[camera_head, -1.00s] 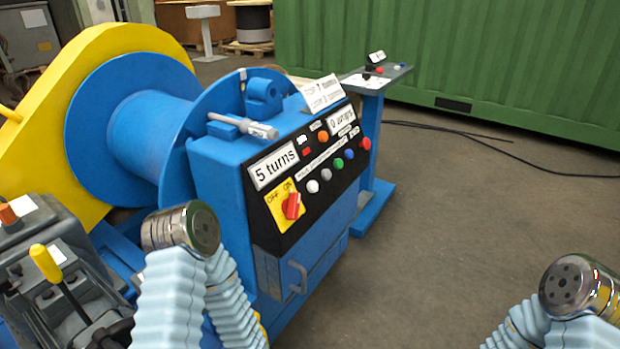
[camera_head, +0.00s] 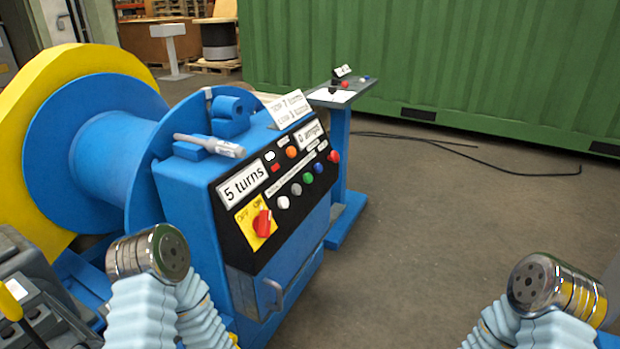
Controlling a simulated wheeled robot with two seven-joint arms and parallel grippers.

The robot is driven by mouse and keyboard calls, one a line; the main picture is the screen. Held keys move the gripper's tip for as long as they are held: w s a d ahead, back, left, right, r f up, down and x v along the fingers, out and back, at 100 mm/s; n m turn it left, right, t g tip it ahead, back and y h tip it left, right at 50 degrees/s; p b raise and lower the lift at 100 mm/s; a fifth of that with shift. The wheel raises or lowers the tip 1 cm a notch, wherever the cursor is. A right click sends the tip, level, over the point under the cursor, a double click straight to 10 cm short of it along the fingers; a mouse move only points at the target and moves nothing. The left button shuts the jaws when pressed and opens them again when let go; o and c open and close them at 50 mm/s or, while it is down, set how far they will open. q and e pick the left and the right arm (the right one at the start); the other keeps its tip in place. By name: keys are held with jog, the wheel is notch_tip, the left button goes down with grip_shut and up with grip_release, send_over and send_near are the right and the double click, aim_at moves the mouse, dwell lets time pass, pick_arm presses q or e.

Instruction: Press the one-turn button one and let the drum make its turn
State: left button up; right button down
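The blue drum (camera_head: 105,150) stands at the left between a yellow side and a blue flange. The blue control cabinet (camera_head: 180,205) carries a black panel with a row of buttons: white (camera_head: 283,202), grey (camera_head: 296,189), green (camera_head: 308,178), blue (camera_head: 319,168) and red (camera_head: 333,156). Their small lettering is too small to read, so I cannot tell which is the one-turn button. A red rotary switch (camera_head: 262,223) sits on a yellow OFF/ON plate. Metal joints of both my arms show low in the picture; neither gripper is in view.
A lettered card (camera_head: 290,108) and a grey-white rod-like tool (camera_head: 212,145) are on top of the cabinet. A blue pedestal (camera_head: 338,150) with a small control top stands behind it. A black cable (camera_head: 480,160) lies on the floor before the green container (camera_head: 450,60).

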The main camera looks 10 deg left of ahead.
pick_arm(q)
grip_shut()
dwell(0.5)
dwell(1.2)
